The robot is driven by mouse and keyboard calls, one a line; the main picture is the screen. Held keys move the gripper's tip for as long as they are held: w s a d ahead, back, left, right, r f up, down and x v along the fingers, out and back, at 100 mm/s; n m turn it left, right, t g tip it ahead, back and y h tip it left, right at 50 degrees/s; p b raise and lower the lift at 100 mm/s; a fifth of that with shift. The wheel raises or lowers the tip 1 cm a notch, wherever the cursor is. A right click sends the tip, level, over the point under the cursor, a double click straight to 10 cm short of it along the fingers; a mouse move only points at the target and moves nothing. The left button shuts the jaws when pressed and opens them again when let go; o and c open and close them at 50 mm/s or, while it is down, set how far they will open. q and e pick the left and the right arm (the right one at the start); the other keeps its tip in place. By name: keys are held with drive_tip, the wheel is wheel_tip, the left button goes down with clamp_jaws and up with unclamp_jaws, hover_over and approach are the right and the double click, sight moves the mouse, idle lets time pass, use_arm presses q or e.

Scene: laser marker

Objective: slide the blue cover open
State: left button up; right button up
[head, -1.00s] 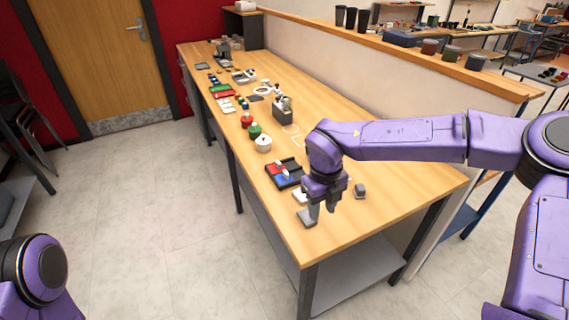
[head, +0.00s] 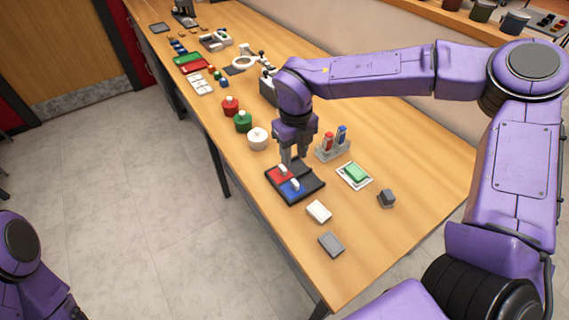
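A black tray (head: 312,187) near the front of the bench holds a red cover (head: 276,175) and a blue cover (head: 290,187) side by side, each with a white handle. The blue cover is on the right, nearer side. My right gripper (head: 294,160) points down just above the back edge of the tray, behind the handles. Its two fingers look apart, with nothing visible between them. I cannot tell whether they touch the tray. My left gripper is out of view; only part of my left arm shows at the lower left.
Right of the tray are a grey stand with red and blue items (head: 333,148), a green block on a white plate (head: 355,174) and a dark grey block (head: 387,198). White (head: 319,211) and grey (head: 331,244) blocks lie in front. Lidded pots (head: 243,121) stand to the left.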

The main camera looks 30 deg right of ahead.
drive_tip(key=p, duration=0.2)
hover_over(295, 182)
drive_tip(key=f, duration=0.3)
drive_tip(key=s+f, duration=0.1)
drive_tip(key=f, duration=0.1)
drive_tip(key=shift+f, duration=0.35)
drive_tip(key=f, duration=0.2)
drive_tip(key=w+f, duration=0.1)
drive_tip(key=f, duration=0.1)
drive_tip(key=shift+w+f, duration=0.2)
drive_tip(key=shift+s+r, duration=0.15)
drive_tip(key=shift+s, duration=0.15)
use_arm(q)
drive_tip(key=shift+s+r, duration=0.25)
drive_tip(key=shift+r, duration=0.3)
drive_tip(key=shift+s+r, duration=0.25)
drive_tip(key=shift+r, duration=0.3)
use_arm(e)
drive_tip(key=shift+w, duration=0.1)
clamp_jaws()
